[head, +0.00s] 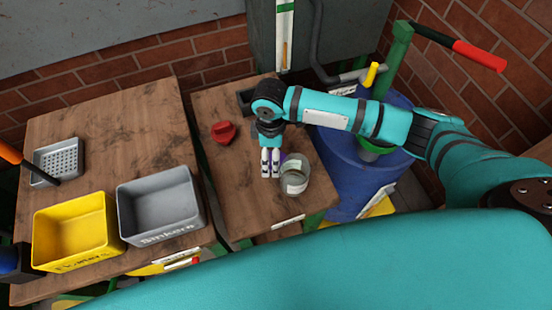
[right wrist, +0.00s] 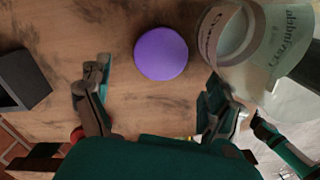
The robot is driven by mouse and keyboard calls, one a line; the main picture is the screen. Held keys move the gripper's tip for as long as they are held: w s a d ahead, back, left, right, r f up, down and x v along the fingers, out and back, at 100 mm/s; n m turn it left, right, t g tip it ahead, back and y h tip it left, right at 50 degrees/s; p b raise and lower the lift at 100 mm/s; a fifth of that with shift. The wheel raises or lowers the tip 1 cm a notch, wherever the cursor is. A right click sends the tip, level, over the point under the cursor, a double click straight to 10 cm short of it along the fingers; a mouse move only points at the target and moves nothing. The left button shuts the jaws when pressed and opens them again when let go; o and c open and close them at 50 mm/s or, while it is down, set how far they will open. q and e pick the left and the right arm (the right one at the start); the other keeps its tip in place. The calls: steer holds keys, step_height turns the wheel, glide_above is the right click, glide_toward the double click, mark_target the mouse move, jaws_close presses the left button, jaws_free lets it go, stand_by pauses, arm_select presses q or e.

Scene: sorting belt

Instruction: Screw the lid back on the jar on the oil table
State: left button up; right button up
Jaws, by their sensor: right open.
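The jar (head: 294,178), clear glass with a pale label, stands open and upright near the front right of the oil table (head: 240,205). It also shows at the upper right of the right wrist view (right wrist: 238,38). The round purple lid (right wrist: 161,53) lies flat on the wood beside the jar, apart from it. In the head view, my arm and gripper mostly hide the lid. My right gripper (head: 270,174) points down just left of the jar. In the right wrist view its fingers (right wrist: 156,88) are apart and empty, with the lid ahead between them. My left gripper is out of view.
A red object (head: 223,132) and a dark open box (head: 246,100) are on the oil table. A blue drum (head: 355,175) with a pump stands at right. The left table holds a yellow bin (head: 75,205), a grey bin (head: 160,180) and a perforated scoop (head: 60,160).

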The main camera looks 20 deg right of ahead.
step_height(320, 180, down, 3)
steer(key=shift+w+d+f, duration=0.1)
steer(key=shift+f, duration=0.05)
steer(key=c, duration=0.8)
